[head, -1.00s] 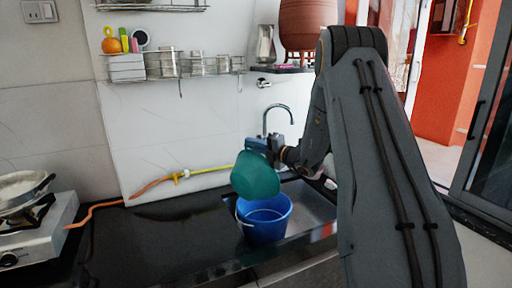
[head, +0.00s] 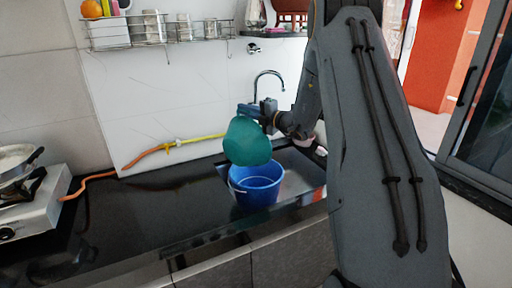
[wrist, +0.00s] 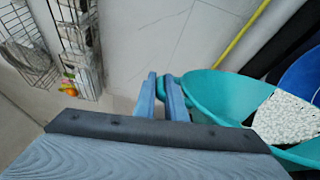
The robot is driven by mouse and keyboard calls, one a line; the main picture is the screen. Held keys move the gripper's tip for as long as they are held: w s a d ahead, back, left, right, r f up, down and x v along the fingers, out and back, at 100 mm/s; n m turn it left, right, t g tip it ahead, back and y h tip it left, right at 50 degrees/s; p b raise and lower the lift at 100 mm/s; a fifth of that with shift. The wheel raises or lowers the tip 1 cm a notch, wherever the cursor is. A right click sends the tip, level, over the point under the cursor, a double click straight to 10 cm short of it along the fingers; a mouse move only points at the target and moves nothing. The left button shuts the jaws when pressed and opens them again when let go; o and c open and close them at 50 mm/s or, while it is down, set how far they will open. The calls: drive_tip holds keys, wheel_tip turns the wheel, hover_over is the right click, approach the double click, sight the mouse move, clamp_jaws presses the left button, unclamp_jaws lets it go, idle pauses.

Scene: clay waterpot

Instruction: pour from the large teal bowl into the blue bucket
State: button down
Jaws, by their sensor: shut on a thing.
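The large teal bowl (head: 246,143) hangs tilted in the air above the blue bucket (head: 256,188), its outer side towards the head camera. My gripper (head: 250,111) is shut on the bowl's rim at its upper edge. In the wrist view, my gripper's two fingers (wrist: 161,88) pinch the near rim of the teal bowl (wrist: 205,92). White speckled contents (wrist: 287,118) lie inside the bowl. The bucket (wrist: 306,76) shows in part at the right edge of the wrist view. The bucket's inside looks blue in the head view; its bottom is hidden.
The bucket stands in the sink area of a black counter (head: 130,215), under a tap (head: 268,75). A yellow and orange hose (head: 172,145) lies along the wall. A stove (head: 38,195) stands at the left. A wire rack (head: 160,35) hangs on the wall.

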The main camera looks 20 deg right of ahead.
drive_tip(key=shift+d, duration=0.15)
idle(0.4)
drive_tip(key=shift+w+d+r+m, duration=0.1)
drive_tip(key=shift+w+d+m, duration=0.25)
drive_tip(key=shift+d, duration=0.3)
drive_tip(key=shift+w+d+r+m, duration=0.1)
drive_tip(key=shift+w+d+m, duration=0.25)
drive_tip(key=shift+d, duration=0.25)
idle(1.3)
